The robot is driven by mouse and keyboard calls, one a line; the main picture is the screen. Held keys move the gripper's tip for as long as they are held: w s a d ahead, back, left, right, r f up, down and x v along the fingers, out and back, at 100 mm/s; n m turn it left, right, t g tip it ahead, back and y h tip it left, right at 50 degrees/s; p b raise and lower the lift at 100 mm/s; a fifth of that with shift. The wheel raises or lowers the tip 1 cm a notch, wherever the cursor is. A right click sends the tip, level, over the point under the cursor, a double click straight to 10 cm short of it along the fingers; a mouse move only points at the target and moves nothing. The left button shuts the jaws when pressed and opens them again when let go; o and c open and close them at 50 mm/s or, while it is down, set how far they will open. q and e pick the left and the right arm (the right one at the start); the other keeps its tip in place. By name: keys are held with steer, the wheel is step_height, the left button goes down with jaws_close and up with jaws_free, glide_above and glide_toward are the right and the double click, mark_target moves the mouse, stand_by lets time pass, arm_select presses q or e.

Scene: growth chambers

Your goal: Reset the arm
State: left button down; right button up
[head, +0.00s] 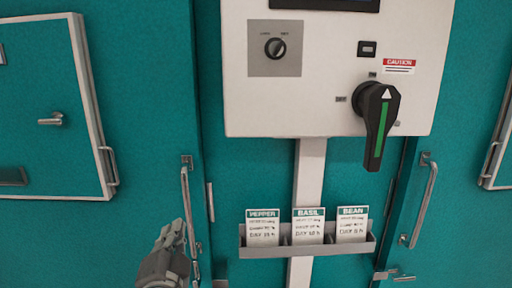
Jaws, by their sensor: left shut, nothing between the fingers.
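My left gripper (176,236) is low in the head view, left of centre. It is shut and empty, and its fingers point up. It is in front of the teal chamber front, close to the left vertical door handle (187,210); I cannot tell whether it touches the handle. My right gripper is not in view.
A white control panel (325,110) carries a small round knob (275,47) and a large black rotary handle (377,125) with a green stripe. Below is a grey holder (268,252) with pepper, basil and bean cards. Another vertical handle (424,204) is at right.

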arm_select(q)
steer(key=s+a+f+n+g, duration=0.1)
steer(key=s+f+n+g, duration=0.15)
steer(key=f, duration=0.35)
steer(key=s+a+f+n+g, duration=0.1)
steer(key=s+a+f+g, duration=0.15)
steer(key=f, duration=0.45)
steer(key=s+f+n+g+h, duration=0.15)
steer(key=s+f+g, duration=0.35)
steer(key=s+f, duration=0.65)
steer(key=s+f+n+g+h, duration=0.1)
steer(key=s+f+n+g, duration=0.2)
steer(key=s+f+g, duration=0.75)
steer(key=s+f+t, duration=0.2)
steer(key=s+f, duration=0.1)
steer(key=f, duration=0.9)
steer(key=s+f+t, duration=0.2)
steer(key=f, duration=0.9)
steer(key=s+a+f+g, duration=0.1)
steer(key=s+a+f, duration=0.1)
steer(key=s+f, duration=1.3)
steer(key=shift+s+f, duration=0.25)
steer(key=shift+s, duration=0.5)
